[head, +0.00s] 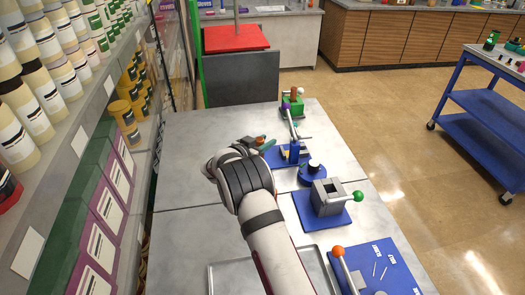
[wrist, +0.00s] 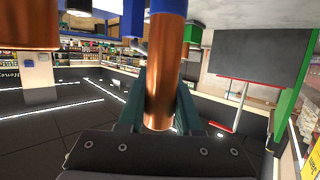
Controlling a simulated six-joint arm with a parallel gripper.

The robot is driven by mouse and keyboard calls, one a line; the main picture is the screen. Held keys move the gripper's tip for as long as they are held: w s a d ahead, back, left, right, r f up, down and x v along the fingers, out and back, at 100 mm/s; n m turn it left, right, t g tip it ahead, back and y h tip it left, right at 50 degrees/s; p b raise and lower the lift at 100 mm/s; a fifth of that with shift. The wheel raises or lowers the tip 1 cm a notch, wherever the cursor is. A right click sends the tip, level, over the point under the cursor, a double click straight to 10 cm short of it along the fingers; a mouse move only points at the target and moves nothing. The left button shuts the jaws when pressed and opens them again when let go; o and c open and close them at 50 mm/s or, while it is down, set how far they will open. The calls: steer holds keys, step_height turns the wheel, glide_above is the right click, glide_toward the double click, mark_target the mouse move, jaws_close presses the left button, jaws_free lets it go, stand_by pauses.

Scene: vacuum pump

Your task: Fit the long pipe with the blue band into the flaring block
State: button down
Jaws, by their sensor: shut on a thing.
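A copper pipe (wrist: 164,75) with a blue band (wrist: 168,7) at its far end stands between the teal fingers of my gripper (wrist: 158,105) in the wrist view. The gripper is shut on it. In the head view my gripper (head: 256,144) is over the bench's left-middle area, left of a blue post device, and a bit of copper shows at its tip. A grey block (head: 322,197) with an opening in its top and a green-knobbed handle sits on a blue plate; it may be the flaring block, but I cannot be sure. The gripper is apart from it.
The blue post device (head: 294,153) with a lever stands close right of my gripper. A round dark-topped part (head: 312,172) and a green block (head: 292,106) are nearby. An orange-knobbed lever (head: 338,252) and tray (head: 222,280) are in front. The bench's left side (head: 185,175) is clear.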

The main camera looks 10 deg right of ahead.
steer(key=s+d+r+m+g+h, duration=0.3)
steer(key=s+d+r+m+g, duration=0.3)
steer(key=s+d+r, duration=0.9)
steer(key=s+d, duration=0.1)
steer(key=d, duration=0.2)
steer(key=shift+d+r+g+h, duration=0.25)
steer(key=shift+d+g+h, duration=0.05)
steer(key=shift+d+h, duration=0.1)
steer(key=shift+w+f, duration=0.1)
steer(key=shift+f, duration=5.6)
steer(key=c, duration=0.5)
jaws_free()
steer(key=shift+a, duration=0.15)
